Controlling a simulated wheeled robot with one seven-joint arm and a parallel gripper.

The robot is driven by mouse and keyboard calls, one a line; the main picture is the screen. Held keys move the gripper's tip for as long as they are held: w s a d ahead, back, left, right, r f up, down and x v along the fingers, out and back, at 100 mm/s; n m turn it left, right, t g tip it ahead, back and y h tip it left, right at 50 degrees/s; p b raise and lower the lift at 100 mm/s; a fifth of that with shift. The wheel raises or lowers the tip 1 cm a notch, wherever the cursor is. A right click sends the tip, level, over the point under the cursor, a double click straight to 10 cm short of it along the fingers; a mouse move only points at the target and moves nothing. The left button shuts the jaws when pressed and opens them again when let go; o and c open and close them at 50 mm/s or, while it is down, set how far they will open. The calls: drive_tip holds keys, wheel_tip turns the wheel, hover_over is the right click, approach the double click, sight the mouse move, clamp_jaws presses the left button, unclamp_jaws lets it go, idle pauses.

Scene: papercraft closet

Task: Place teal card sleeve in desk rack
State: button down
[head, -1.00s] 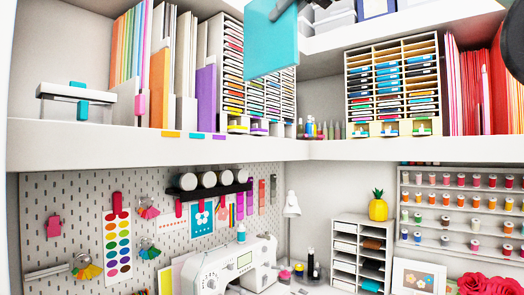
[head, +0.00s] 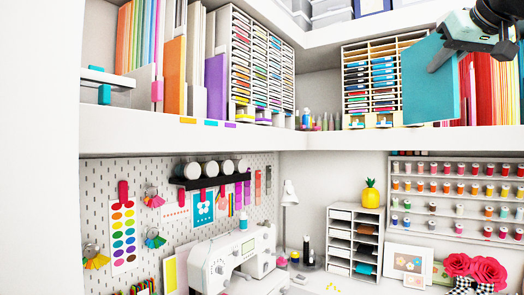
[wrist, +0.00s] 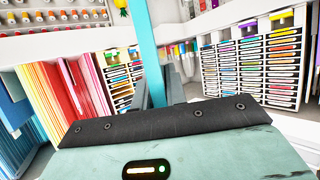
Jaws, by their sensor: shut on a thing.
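The teal card sleeve (head: 428,88) is a flat upright panel, held in the air at the upper right of the head view, in front of the shelf. My gripper (head: 442,60) is shut on its upper right part. In the wrist view the sleeve (wrist: 148,50) shows edge-on as a narrow teal strip rising from between the fingers (wrist: 160,92). The desk rack (head: 354,246) is a white unit with two columns of slots, standing on the desk low and left of the sleeve. Some slots hold dark, brown and blue items; others look empty.
The upper shelf edge (head: 330,140) runs between the sleeve and the desk. A yellow pineapple (head: 370,194) stands on the rack. A white sewing machine (head: 232,258) is to its left. Framed cards (head: 408,262), pink flowers (head: 476,268) and a thread-spool rack (head: 455,200) are to its right.

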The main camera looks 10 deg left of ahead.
drive_tip(key=w+a+f+n+g+y+b, duration=0.1)
drive_tip(key=w+a+f, duration=0.35)
drive_tip(key=f, duration=0.65)
drive_tip(key=w+a+f+n+y+b, duration=0.1)
drive_tip(key=w+a+f, duration=0.2)
drive_tip(key=a+f, duration=0.55)
drive_tip(key=w+a+f+n+g+y+b, duration=0.15)
drive_tip(key=w+f, duration=0.25)
drive_tip(key=f, duration=0.9)
drive_tip(key=s+a+f+n+g+y+b, duration=0.1)
drive_tip(key=s+a+f, duration=0.2)
drive_tip(key=a+f, duration=0.4)
drive_tip(key=s+a+f+n+g+y+b, duration=0.1)
drive_tip(key=s+a+f+n, duration=0.1)
drive_tip(key=a+f, duration=0.5)
drive_tip(key=s+a+f+n+g+y+b, duration=0.2)
drive_tip(key=s+a+f+n+g, duration=0.1)
drive_tip(key=s+a+f, duration=0.55)
wheel_tip(320, 180, down, 11)
drive_tip(key=s+p, duration=0.1)
drive_tip(key=p, duration=0.2)
drive_tip(key=shift+s+d+f, duration=0.2)
drive_tip(key=shift+s+d, duration=0.2)
drive_tip(key=shift+y, duration=0.25)
